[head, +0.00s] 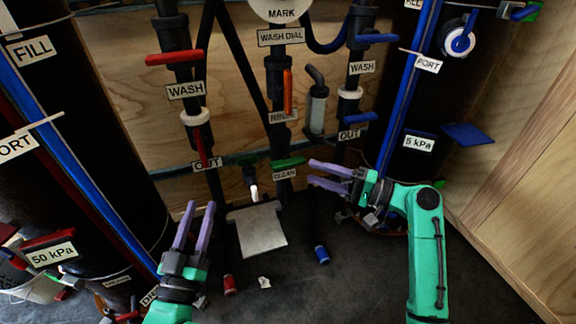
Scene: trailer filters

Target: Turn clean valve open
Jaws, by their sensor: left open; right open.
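The clean valve has a green handle (288,163) that lies nearly level, crosswise to its upright black pipe. The CLEAN label (284,174) sits just below it. My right gripper (311,172) reaches in from the right with its two purple fingers apart, pointing left. Its fingertips are just right of the handle's right end, and nothing shows between them. Whether they touch the handle is not clear. My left gripper (199,208) is open and empty at the lower left, fingers pointing up, well away from the clean valve.
An orange handle (288,92) stands upright above the clean valve. Red handles (174,58) are on the left pipe and blue handles (377,38) on the right one. A grey plate (261,231) lies below. A red cap (229,284) and blue cap (322,254) lie on the dark floor.

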